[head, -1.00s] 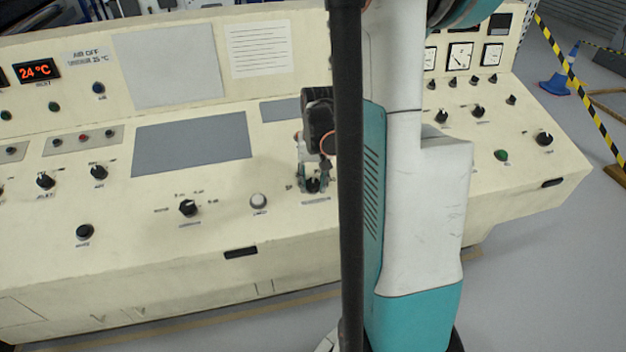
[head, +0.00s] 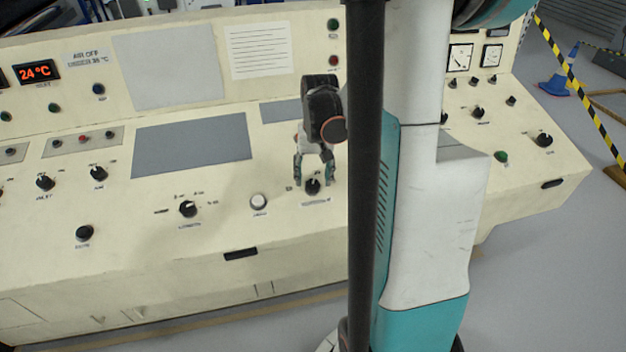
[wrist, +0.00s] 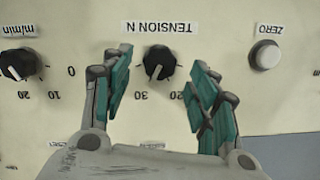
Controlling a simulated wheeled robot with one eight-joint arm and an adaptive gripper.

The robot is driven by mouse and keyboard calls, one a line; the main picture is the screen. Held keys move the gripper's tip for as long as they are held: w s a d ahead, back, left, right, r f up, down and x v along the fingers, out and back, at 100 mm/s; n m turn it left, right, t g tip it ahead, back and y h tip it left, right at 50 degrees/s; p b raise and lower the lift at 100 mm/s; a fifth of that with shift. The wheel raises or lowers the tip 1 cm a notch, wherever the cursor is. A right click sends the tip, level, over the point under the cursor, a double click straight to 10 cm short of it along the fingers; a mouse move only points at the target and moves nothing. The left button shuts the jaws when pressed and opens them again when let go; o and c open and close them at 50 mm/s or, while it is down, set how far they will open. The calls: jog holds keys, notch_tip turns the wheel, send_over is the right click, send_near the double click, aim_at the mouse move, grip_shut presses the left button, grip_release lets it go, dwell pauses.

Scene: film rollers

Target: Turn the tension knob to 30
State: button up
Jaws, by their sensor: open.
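The tension knob (wrist: 159,62) is black with a white pointer line, under an upside-down "TENSION N" label (wrist: 156,27) in the wrist view. Its pointer aims down in that view, toward the marks 30 and 20, seemingly nearer 30; the exact reading is hard to tell. Other marks are hidden by my fingers. In the head view the knob (head: 313,187) is right of the white button. My gripper (wrist: 160,72) is open, with one green-padded finger on each side of the knob and visible gaps. In the head view my gripper (head: 314,178) points down over the knob.
The white ZERO button (wrist: 266,55) and the m/min knob (wrist: 18,64) flank the tension knob. A grey panel (head: 192,145) lies behind on the sloped console (head: 130,265). My arm hides part of the console's right side.

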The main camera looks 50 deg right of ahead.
aim_at(315, 185)
notch_tip(315, 185, up, 9)
jog(key=shift+s, duration=0.3)
jog(key=shift+f, duration=0.1)
dwell(0.4)
